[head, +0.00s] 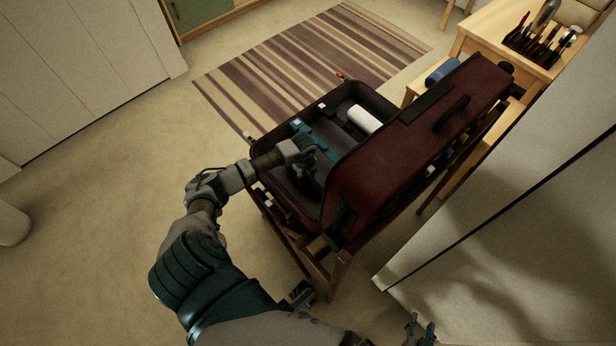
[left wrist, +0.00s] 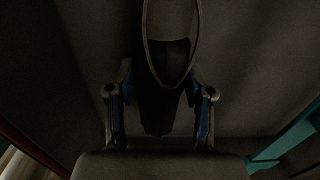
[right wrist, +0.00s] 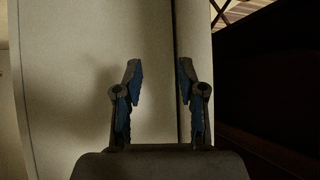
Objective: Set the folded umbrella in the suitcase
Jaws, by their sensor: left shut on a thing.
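The dark red suitcase (head: 420,145) lies open on a wooden stand, its lid raised on the right side. My left gripper (head: 308,165) is down inside the open suitcase. In the left wrist view my left gripper (left wrist: 160,90) is shut on the dark folded umbrella (left wrist: 160,112), which has a strap loop (left wrist: 147,40). The grey lining fills the view around it; I cannot tell whether the umbrella touches the bottom. My right gripper (head: 420,330) is low at the front, away from the suitcase; its fingers are apart and empty in the right wrist view (right wrist: 158,70).
A teal item (head: 318,140) and a white roll (head: 363,119) lie in the suitcase. A wooden desk (head: 483,45) stands behind the lid at the right. A pale panel (head: 500,235) is close on the right. A striped rug (head: 300,60) lies beyond; the floor at left is clear.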

